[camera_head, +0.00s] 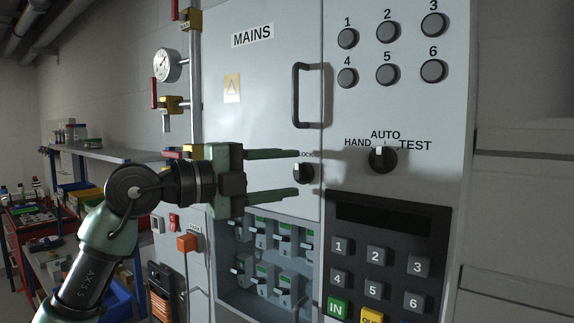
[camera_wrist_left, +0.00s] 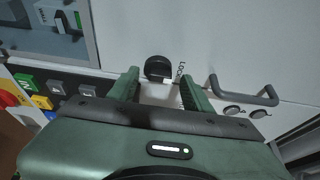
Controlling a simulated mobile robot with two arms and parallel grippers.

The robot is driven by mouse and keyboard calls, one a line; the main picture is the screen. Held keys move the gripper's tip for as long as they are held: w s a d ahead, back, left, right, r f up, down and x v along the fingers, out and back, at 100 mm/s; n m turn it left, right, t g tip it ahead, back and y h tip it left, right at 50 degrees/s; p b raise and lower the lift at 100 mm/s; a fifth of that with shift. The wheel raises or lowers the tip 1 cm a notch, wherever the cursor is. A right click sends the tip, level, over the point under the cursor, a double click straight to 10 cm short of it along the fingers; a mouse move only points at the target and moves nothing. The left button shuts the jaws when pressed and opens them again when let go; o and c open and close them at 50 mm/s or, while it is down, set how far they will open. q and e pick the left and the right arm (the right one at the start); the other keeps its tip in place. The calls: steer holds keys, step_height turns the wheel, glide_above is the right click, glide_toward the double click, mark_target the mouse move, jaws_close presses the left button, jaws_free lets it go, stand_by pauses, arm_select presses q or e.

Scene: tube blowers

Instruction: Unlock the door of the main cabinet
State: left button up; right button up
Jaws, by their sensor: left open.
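The main cabinet door (camera_head: 270,110) is a pale grey panel marked MAINS and looks closed. It has a dark upright handle (camera_head: 298,97) near its right edge. Below the handle is a small round black lock knob (camera_head: 304,174), with a LOCK label partly covered by a finger. My left gripper (camera_head: 297,174) is open and empty, its green fingers pointing at the door, one above and one below the knob in the head view. In the left wrist view the knob (camera_wrist_left: 158,68) shows just beyond the gap between the fingertips, apparently untouched. My right gripper is not in view.
Right of the door are numbered round buttons (camera_head: 387,74), a HAND/AUTO/TEST selector (camera_head: 383,159) and a keypad (camera_head: 376,256). Below the door is an open bay of breakers (camera_head: 262,233). A gauge (camera_head: 167,65) and pipe stand left, with shelves (camera_head: 100,152) further back.

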arm_select(q)
steer(key=shift+w+d, duration=0.2)
steer(key=shift+d, duration=0.2)
jaws_close()
steer(key=shift+a+r, duration=0.1)
steer(key=shift+r, duration=0.05)
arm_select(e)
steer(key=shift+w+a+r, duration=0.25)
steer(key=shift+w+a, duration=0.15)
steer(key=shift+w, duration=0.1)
